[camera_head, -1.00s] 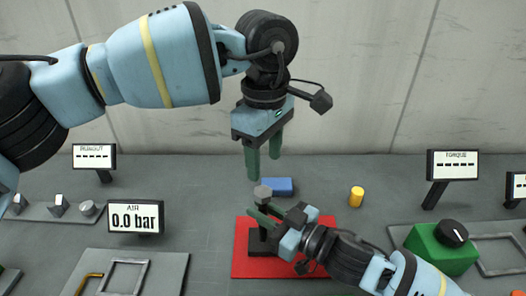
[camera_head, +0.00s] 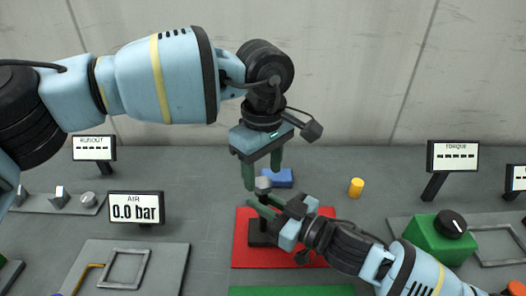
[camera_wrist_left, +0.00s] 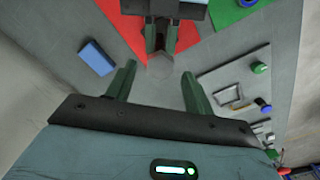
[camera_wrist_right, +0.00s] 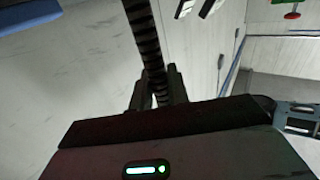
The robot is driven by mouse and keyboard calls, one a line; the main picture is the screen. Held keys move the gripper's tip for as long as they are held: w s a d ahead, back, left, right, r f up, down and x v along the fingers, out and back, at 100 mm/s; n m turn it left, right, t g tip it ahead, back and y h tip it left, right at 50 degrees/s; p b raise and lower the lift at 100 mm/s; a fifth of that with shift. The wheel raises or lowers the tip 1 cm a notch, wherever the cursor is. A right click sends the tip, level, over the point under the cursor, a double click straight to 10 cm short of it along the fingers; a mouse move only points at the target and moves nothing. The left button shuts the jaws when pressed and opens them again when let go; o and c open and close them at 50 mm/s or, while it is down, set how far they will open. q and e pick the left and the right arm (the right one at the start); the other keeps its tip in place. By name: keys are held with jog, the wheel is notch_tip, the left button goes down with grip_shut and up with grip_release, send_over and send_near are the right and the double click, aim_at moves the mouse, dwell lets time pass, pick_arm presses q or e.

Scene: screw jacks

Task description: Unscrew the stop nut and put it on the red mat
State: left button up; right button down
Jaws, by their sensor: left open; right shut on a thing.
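The stop nut (camera_head: 263,184) is a grey block at the top of a dark upright threaded rod (camera_wrist_right: 146,45) on the screw jack. The jack's dark base (camera_head: 261,235) stands on the red mat (camera_head: 244,257). My left gripper (camera_head: 262,178) points down, open, with its fingertips around or just above the nut; contact is not clear. In the left wrist view the nut (camera_wrist_left: 160,67) lies between and beyond the spread fingertips. My right gripper (camera_head: 262,207) comes in from the right and is shut on the rod below the nut.
A blue block (camera_head: 277,178) and a yellow cylinder (camera_head: 356,187) stand behind the mat. A green mat (camera_head: 290,291) lies in front. The AIR display (camera_head: 136,208) is at left, a green box with a black knob (camera_head: 440,238) at right. The red mat's front left part is bare.

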pick_arm(q)
jog(key=shift+f, duration=1.1)
jog(key=c, duration=1)
jog(key=n, duration=0.4)
jog(key=shift+c, duration=0.2)
jog(key=n, duration=0.3)
jog(key=shift+n, duration=0.4)
jog(key=shift+c, duration=0.2)
jog(key=shift+r, duration=0.2)
jog(key=shift+r, duration=0.75)
jog(key=shift+r, duration=0.25)
